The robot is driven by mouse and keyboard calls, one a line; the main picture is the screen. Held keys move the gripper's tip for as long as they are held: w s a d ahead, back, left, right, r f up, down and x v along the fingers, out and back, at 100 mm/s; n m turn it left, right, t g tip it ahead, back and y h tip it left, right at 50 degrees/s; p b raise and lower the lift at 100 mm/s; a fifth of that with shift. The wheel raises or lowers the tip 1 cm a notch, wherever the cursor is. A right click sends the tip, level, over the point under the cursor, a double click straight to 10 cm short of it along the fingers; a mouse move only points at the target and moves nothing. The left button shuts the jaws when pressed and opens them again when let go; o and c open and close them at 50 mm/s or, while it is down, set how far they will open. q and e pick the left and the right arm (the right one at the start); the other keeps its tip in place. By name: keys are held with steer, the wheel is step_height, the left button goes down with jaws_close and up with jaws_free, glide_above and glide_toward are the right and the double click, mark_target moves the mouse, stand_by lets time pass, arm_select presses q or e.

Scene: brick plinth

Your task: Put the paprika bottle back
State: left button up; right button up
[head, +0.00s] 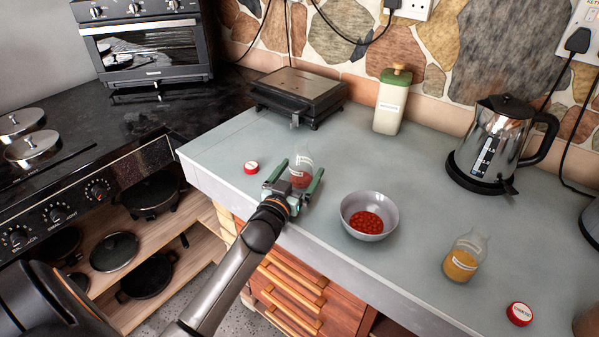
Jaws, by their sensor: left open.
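The bottle with red powder (301,172), which looks like the paprika bottle, stands upright and uncapped on the grey counter (380,150), near its left end. My left gripper (302,168) is open, with one finger on each side of this bottle. I cannot tell whether the fingers touch the glass. A red cap (251,168) lies on the counter just left of the gripper. My right gripper is not in view.
A grey bowl (352,206) with red contents stands right of the gripper. A bottle with orange-yellow powder (461,264), another red cap (519,313) and a kettle (489,143) are further right. A black grill (298,92) and a green-topped container (391,101) stand behind.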

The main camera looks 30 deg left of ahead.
arm_select(q)
steer(key=shift+r, duration=0.2)
steer(key=s+d, duration=0.2)
steer(key=s, duration=1)
